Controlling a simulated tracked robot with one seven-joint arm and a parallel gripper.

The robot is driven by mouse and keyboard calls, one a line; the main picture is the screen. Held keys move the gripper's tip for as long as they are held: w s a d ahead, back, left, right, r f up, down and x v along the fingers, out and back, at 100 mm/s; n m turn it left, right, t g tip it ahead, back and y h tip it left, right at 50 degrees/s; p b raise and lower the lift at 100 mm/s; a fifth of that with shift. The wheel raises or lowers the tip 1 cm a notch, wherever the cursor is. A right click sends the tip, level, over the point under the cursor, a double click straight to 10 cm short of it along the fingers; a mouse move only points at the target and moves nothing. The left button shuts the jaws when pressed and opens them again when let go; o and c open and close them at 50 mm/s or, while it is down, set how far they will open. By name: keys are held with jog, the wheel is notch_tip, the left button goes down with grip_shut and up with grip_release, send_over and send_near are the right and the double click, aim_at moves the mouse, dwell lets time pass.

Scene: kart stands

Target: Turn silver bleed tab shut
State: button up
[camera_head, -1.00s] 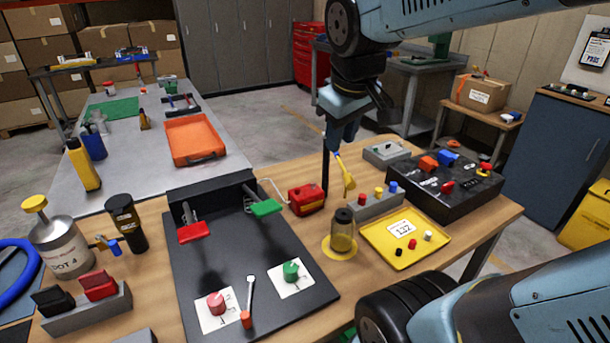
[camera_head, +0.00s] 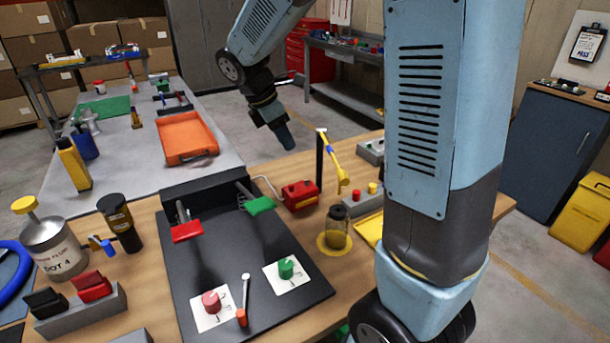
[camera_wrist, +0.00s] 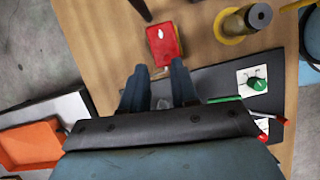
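My gripper (camera_head: 286,138) hangs in the air behind and above the red block (camera_head: 300,194) in the head view. In the wrist view my gripper (camera_wrist: 158,78) has its two dark blue fingers apart with nothing held between them. The red block (camera_wrist: 164,43) lies ahead of the fingertips there. A small pale silvery piece (camera_wrist: 160,33) on its top looks like the bleed tab, but it is too small to tell how it is turned. A pale hose runs from the red block toward the black pedal board.
The black pedal board (camera_head: 250,250) carries red and green pedals, knobs and a silver lever. A brown jar (camera_head: 338,228) stands on a yellow base right of the red block. My upper arm hides the table's right side.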

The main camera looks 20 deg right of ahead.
aim_at(304, 186)
jog(key=x, duration=1.3)
jog(key=shift+d+f, duration=0.15)
jog(key=shift+f, duration=0.2)
jog(key=shift+c, duration=0.4)
grip_shut()
jog(key=shift+w+d, duration=0.1)
